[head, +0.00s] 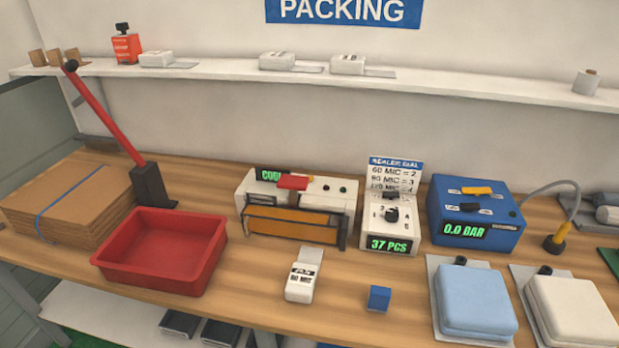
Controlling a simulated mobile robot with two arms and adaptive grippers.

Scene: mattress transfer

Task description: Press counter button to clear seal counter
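The white counter box (377,230) stands on the bench right of the sealer, with a green display (389,245) that reads 37 PCS. A black knob (391,214) sits on its sloped face above the display. I cannot clearly tell a separate clear button from the knob at this size. A sign headed SEALER DIAL (396,167) stands behind the box. The sealer (297,212) is white with an orange front, a red handle and a partly covered green display. Neither of my grippers shows in the head view.
A blue pump unit (476,215) reading 0.0 BAR stands close right of the counter. In front are a small blue block (379,298) and a white labelled packet (303,277). A red tray (163,248) sits left, folded mattresses (474,303) right. Bare wood lies before the counter.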

